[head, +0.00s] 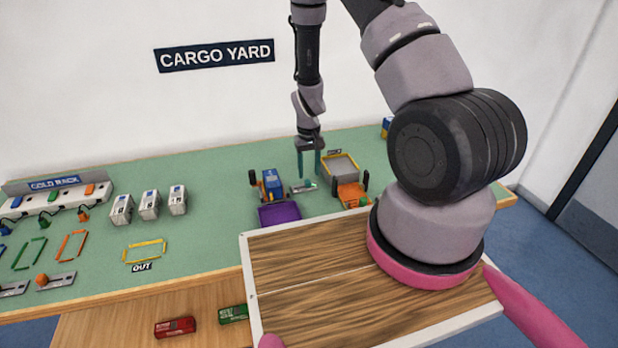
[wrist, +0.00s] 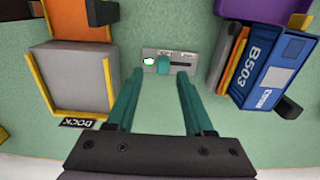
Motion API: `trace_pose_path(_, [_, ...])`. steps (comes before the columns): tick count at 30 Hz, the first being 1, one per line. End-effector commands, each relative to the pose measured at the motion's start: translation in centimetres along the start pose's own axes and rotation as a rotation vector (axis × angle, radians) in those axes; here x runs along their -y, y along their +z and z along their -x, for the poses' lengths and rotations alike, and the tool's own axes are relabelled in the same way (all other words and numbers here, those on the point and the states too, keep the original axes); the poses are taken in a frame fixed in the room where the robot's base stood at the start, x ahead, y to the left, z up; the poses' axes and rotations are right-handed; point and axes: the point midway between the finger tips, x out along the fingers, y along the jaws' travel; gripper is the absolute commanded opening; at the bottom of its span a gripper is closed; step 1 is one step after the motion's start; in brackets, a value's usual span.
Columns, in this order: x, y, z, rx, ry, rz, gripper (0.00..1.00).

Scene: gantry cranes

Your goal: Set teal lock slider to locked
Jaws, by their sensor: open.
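The teal lock slider (wrist: 163,65) is a small teal knob on a grey plate (wrist: 176,56) on the green table. A dark slot runs right from the knob, and a pale green-white spot is at the plate's left end. The small labels above the slot are unreadable. The plate also shows small in the head view (head: 302,188). My gripper (wrist: 160,76) is open and points down over the plate, its teal fingers on either side of the knob in the wrist view. Contact cannot be told. In the head view my gripper (head: 309,178) hangs just above the plate.
A blue container (wrist: 265,70) marked B503 stands close on the plate's right in the wrist view. A grey dock pad (wrist: 70,80) with yellow edges is on the left. In the head view, a purple block (head: 279,214) and orange vehicle (head: 350,193) flank the plate toward the front.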

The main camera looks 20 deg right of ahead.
Motion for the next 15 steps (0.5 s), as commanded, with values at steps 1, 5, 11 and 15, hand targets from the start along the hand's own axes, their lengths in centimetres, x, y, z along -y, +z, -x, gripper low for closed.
trace_pose_path(1, [0.0,-0.1,1.2,-0.004,0.0,0.0,0.53])
trace_pose_path(5, [0.0,-0.1,3.8,-0.004,0.0,-0.001,0.53])
trace_pose_path(11, [-0.1,0.0,6.4,-0.001,0.001,-0.001,0.53])
trace_pose_path(15, [-0.1,0.0,7.0,0.0,0.001,-0.002,0.53])
